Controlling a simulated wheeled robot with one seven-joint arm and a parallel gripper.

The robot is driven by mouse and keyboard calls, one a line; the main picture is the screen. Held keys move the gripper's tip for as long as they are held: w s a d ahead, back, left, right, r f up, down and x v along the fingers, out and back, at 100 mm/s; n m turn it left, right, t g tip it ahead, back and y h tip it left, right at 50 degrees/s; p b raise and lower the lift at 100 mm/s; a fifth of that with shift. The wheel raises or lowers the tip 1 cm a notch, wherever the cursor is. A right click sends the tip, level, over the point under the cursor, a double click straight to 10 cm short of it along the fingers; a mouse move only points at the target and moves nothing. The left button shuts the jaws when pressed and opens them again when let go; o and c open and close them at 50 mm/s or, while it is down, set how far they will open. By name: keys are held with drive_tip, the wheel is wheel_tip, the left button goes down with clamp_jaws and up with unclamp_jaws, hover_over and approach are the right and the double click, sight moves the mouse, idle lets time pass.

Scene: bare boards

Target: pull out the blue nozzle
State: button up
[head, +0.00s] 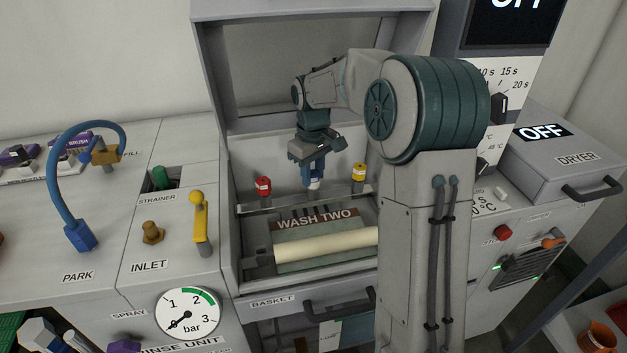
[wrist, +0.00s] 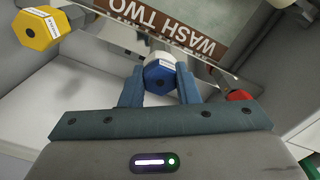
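The blue nozzle (wrist: 160,76) has a dark-centred hexagonal end and a white label. In the wrist view it sits between the two blue fingers of my gripper (wrist: 160,84), which lie close against both its sides. In the head view my gripper (head: 314,168) points down, with the white and blue nozzle (head: 313,183) at its fingertips. The nozzle is between a red nozzle (head: 263,187) and a yellow nozzle (head: 359,173), in about the same row. Its lower seat is hard to make out.
The WASH TWO basin with a pale roller (head: 325,245) lies in front, under a raised hood (head: 315,70). A yellow lever (head: 200,220) and a blue hose (head: 60,180) stand to the left. The dryer box (head: 565,155) is at right. The yellow nozzle (wrist: 40,28) is near in the wrist view.

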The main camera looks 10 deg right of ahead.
sight(314, 173)
clamp_jaws()
drive_tip(key=shift+r+p, duration=0.75)
drive_tip(key=shift+r+p, duration=2.65)
drive_tip(key=shift+r, duration=0.4)
drive_tip(key=shift+d+f, duration=0.1)
